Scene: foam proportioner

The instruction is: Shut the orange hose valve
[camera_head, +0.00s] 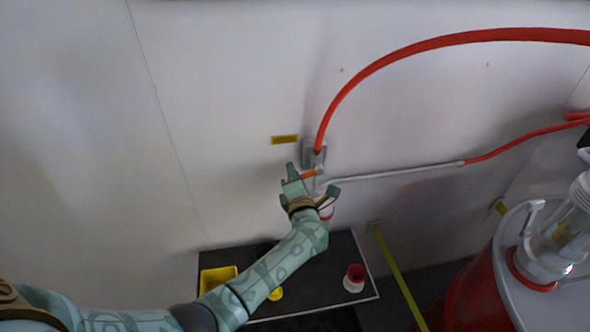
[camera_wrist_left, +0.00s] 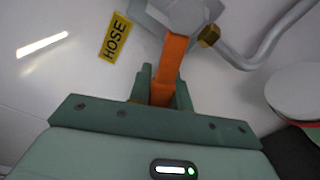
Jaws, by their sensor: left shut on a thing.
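The orange hose valve handle (camera_head: 308,174) is on the wall fitting below the red hose. In the left wrist view the orange handle (camera_wrist_left: 172,62) runs from the grey valve body (camera_wrist_left: 185,14) down between my fingers. My left gripper (camera_head: 312,182) is at the valve, with its arm reaching up from the lower left. In the left wrist view my left gripper (camera_wrist_left: 164,88) is shut on the orange handle near its free end. The fingers and palm hide that end. My right gripper is not in view.
A yellow HOSE label (camera_wrist_left: 114,38) is on the wall beside the valve. A red hose (camera_head: 410,48) rises from the fitting, and a grey pipe (camera_head: 400,173) runs right. Below stand a dark table (camera_head: 335,262), a yellow tray (camera_head: 218,279) and a red-and-white cup (camera_head: 354,278). A red tank (camera_head: 475,290) is right.

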